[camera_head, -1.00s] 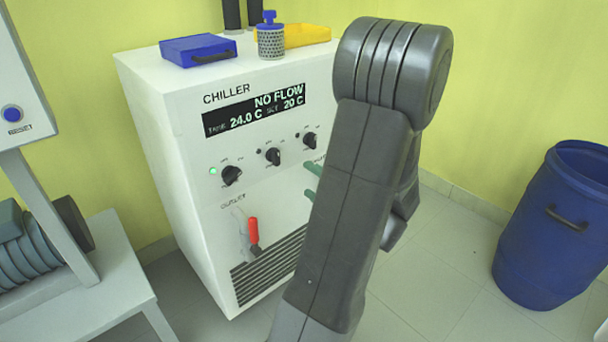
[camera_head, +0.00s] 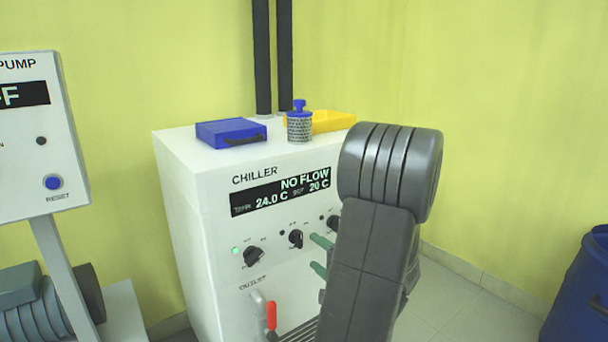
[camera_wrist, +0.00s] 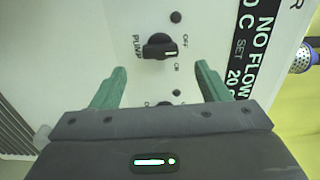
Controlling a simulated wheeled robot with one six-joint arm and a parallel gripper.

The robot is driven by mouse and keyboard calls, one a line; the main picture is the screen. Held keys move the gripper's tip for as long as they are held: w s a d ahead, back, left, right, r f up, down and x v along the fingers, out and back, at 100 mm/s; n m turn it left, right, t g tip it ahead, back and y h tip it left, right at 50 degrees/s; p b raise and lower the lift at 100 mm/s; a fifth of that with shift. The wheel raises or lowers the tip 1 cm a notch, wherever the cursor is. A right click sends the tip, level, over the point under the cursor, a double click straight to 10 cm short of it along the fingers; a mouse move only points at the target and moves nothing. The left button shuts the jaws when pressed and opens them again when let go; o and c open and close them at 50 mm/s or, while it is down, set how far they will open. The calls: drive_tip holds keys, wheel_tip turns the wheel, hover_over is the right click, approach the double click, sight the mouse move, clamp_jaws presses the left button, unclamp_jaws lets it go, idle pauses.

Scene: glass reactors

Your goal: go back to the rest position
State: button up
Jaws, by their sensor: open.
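My gripper (camera_wrist: 160,84) is open and empty in the wrist view, its two green fingers apart in front of the chiller's front panel. A black knob labelled PUMP (camera_wrist: 160,46) shows beyond and between the fingers, and I see no contact with it. In the head view my gripper (camera_head: 320,257) is partly hidden behind my arm; its green fingers point left at the panel. The white chiller (camera_head: 190,215) has a display reading NO FLOW, 24.0 C and 20 C. A small green light is lit beside its left knob (camera_head: 253,257).
On the chiller's top are a blue case (camera_head: 225,131), a blue-capped mesh jar (camera_head: 299,125) and a yellow tray (camera_head: 335,121). A red-handled valve (camera_head: 271,316) is low on its front. A pump control box (camera_head: 30,150) stands left, a blue barrel (camera_head: 585,290) right.

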sight(301, 241)
drive_tip(key=x, duration=0.7)
drive_tip(key=shift+s+b, duration=0.1)
drive_tip(key=shift+b, duration=0.3)
